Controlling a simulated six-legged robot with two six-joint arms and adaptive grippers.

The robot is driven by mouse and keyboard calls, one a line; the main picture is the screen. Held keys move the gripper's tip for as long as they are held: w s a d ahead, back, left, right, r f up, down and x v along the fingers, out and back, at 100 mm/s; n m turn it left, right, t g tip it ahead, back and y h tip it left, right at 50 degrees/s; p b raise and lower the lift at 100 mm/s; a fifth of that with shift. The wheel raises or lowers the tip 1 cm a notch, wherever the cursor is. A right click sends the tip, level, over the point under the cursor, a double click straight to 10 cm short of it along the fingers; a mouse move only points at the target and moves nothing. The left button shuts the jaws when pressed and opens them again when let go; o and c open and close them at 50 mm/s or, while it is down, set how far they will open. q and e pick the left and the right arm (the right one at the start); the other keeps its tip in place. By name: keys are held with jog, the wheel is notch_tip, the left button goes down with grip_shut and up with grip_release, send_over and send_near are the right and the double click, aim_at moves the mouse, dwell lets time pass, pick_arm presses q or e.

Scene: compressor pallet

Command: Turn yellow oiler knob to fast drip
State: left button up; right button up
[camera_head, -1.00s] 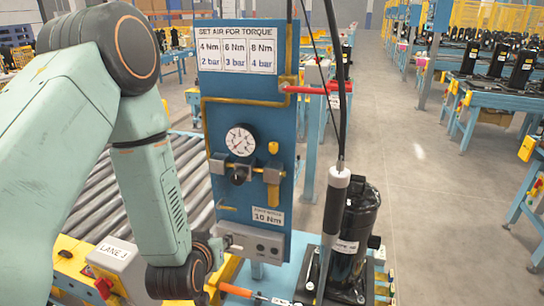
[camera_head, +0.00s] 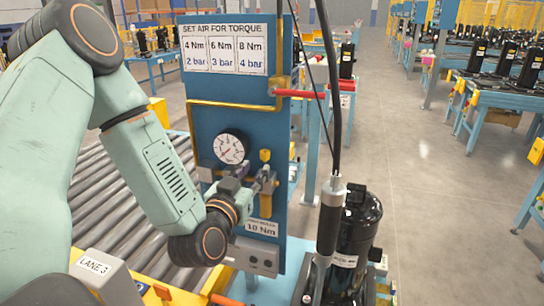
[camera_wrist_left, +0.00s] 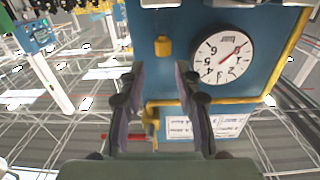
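The yellow oiler knob (camera_head: 265,155) stands on the blue panel (camera_head: 190,135), to the right of the round pressure gauge (camera_head: 231,148). In the left wrist view, which is upside down, the knob (camera_wrist_left: 163,46) appears just beyond the gap between the fingertips, apart from them. My left gripper (camera_head: 267,180) is in front of the panel, just below the knob in the head view. Its two fingers (camera_wrist_left: 160,70) are spread with nothing between them. The gripper partly hides the fittings below the gauge. My right gripper is not in view.
A torque sign (camera_head: 224,47) tops the panel. A red lever (camera_head: 300,94) sticks out at its right. A black compressor (camera_head: 357,235) and a hanging tool (camera_head: 328,220) stand at the right. A roller conveyor (camera_head: 115,200) lies left.

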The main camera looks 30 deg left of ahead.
aim_at(263, 156)
pick_arm(q)
jog(key=x, duration=0.7)
jog(key=shift+a, duration=0.1)
jog(key=shift+s+a+r, duration=0.1)
jog(key=shift+s+r, duration=0.1)
jog(key=shift+s, duration=0.25)
jog(key=shift+w+f, duration=0.2)
jog(key=shift+w, duration=0.15)
jog(key=c, duration=0.5)
grip_shut()
